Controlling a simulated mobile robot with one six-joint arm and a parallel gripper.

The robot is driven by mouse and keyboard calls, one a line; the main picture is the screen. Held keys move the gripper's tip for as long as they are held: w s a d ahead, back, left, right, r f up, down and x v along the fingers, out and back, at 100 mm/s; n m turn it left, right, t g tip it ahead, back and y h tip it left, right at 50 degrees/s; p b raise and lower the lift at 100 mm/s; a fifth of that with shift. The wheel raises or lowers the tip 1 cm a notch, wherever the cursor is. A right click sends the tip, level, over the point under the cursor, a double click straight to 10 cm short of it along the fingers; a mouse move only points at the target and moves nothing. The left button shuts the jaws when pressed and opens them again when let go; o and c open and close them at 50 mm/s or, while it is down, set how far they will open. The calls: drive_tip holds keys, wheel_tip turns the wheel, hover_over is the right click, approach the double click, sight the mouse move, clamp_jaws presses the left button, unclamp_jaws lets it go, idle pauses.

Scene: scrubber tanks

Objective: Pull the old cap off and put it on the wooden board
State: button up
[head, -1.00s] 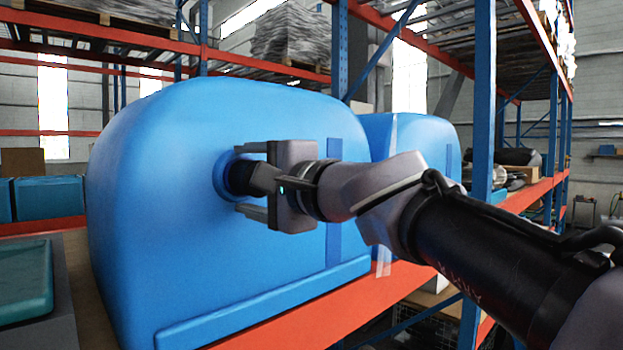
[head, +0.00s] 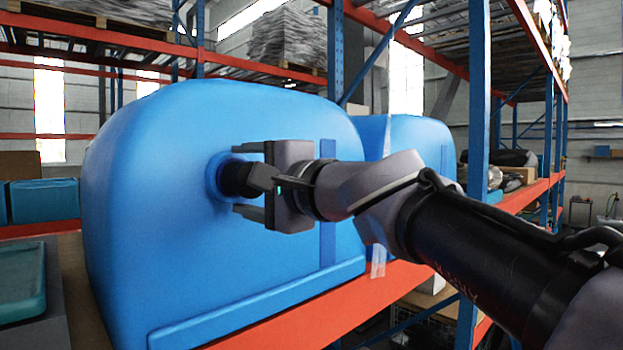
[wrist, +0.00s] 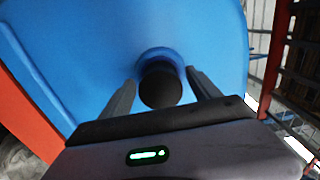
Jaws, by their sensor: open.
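The old cap is a dark, near-black cap (head: 236,178) on the blue neck in the side of the big blue tank (head: 150,240). In the wrist view the cap (wrist: 160,86) sits between the two fingers, in front of the blue ring of the neck. My gripper (head: 250,181) is open, with one finger above the cap and one below it in the head view. In the wrist view gaps show between the cap and both fingers of my gripper (wrist: 162,90). Part of the cap's near end is hidden by the gripper. I cannot make out the wooden board for certain.
The tank stands on a rack shelf with a red beam (head: 350,318). A teal lid or box (head: 22,280) lies at lower left. Open air lies in front of the tank.

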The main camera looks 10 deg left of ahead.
drive_tip(key=shift+c, duration=0.2)
idle(0.3)
clamp_jaws()
drive_tip(key=shift+d, duration=0.1)
drive_tip(key=shift+b, duration=0.3)
drive_tip(key=shift+s+d+f, duration=0.1)
drive_tip(key=shift+b+v, duration=1.1)
drive_tip(key=shift+v, duration=1.7)
